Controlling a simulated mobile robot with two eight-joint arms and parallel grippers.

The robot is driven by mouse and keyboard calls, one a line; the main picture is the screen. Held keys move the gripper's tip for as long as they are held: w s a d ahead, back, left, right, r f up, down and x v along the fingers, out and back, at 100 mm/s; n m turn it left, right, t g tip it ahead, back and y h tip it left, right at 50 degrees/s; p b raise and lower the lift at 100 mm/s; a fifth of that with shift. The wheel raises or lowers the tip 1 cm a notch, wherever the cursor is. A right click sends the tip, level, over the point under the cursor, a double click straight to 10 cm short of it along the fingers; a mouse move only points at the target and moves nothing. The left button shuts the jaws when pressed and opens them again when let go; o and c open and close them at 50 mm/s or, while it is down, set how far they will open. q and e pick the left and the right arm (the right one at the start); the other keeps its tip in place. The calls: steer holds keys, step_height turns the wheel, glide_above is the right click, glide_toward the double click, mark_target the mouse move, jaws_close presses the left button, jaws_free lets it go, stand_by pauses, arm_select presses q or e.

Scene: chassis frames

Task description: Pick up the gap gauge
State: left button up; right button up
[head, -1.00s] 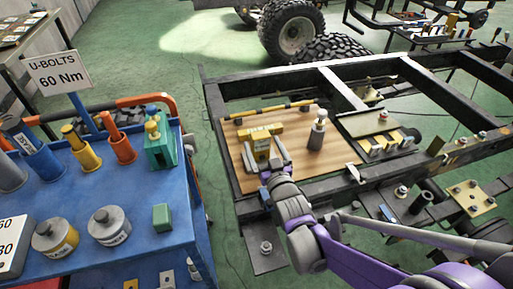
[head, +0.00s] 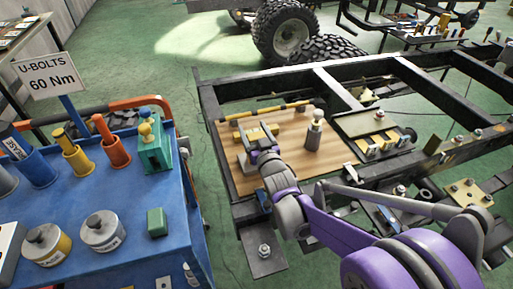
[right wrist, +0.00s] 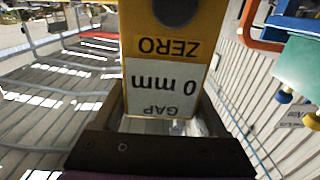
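The gap gauge is a yellow block (head: 254,132) near the left side of the wooden board. The right wrist view shows its yellow face (right wrist: 185,70) close up, with a white label reading GAP 0 mm and ZERO, upside down. My right gripper (head: 258,148) is at the gauge, with its fingers apart and one on either side of it. In the right wrist view the gripper (right wrist: 163,105) has the label between its fingers, very close to both edges. I cannot tell whether they press on it. My left gripper is not in view.
The wooden board (head: 325,165) lies on the dark chassis frame (head: 290,88). A grey cylinder with a pale knob (head: 314,132) stands right of the gauge, and a yellow bar (head: 268,113) lies behind it. A blue cart (head: 110,200) with tools stands at left.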

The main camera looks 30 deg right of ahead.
steer(key=c, duration=1)
steer(key=shift+r, duration=0.1)
